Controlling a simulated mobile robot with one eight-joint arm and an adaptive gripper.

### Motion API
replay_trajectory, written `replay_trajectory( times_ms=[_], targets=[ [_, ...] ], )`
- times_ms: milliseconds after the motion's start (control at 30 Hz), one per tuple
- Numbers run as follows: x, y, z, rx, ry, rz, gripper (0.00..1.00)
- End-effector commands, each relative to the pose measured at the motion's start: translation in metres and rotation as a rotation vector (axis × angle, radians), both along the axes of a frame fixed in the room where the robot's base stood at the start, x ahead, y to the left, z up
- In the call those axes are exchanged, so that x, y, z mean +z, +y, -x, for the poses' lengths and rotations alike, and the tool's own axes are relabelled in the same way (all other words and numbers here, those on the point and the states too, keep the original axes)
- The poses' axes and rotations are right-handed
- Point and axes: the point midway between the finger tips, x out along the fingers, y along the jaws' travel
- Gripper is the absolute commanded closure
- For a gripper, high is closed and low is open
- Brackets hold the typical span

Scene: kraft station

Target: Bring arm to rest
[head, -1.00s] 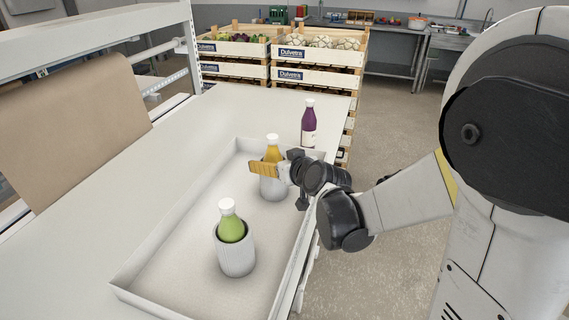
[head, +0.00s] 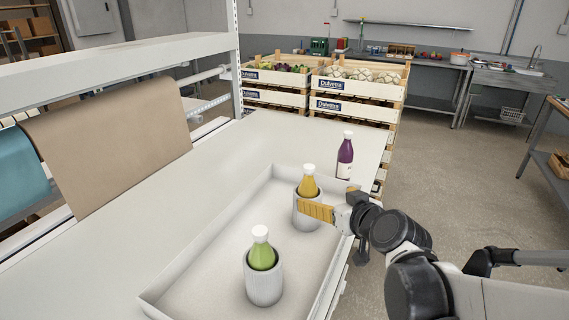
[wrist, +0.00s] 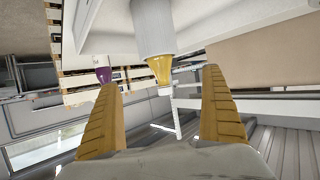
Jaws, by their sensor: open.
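My gripper (head: 318,211) is at the right side of the tray, in front of the yellow bottle's holder in the head view. In the wrist view my gripper (wrist: 165,105) shows two yellow fingers spread wide with nothing between them. The yellow bottle (head: 308,184) stands upright in a ribbed light holder (head: 301,221); it also shows beyond the fingers in the wrist view (wrist: 160,70). The green bottle (head: 262,254) stands in a second ribbed holder (head: 264,283) nearer to me. Both holders are in the white tray (head: 205,300).
A purple bottle (head: 345,155) stands on the white table (head: 130,235) behind the tray. Wooden crates of vegetables (head: 340,105) are stacked beyond the table. A shelf frame (head: 120,58) and brown paper (head: 110,145) border the left. The floor (head: 450,180) on the right is open.

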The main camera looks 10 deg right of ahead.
Motion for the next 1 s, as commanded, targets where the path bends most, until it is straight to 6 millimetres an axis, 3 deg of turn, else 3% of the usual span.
replay_trajectory(
  times_ms=[267, 367, 567, 700, 800, 1000],
  targets=[
    [0.000, 0.002, 0.002, 0.003, 0.006, 0.000, 0.05],
    [-0.002, 0.011, 0.015, 0.016, 0.052, -0.004, 0.05],
    [-0.017, 0.035, 0.083, 0.016, 0.282, -0.004, 0.05],
    [-0.029, 0.033, 0.138, -0.047, 0.438, 0.016, 0.05],
    [-0.035, 0.026, 0.167, -0.099, 0.509, 0.032, 0.05],
    [-0.038, 0.017, 0.188, -0.153, 0.560, 0.046, 0.05]
  ],
)
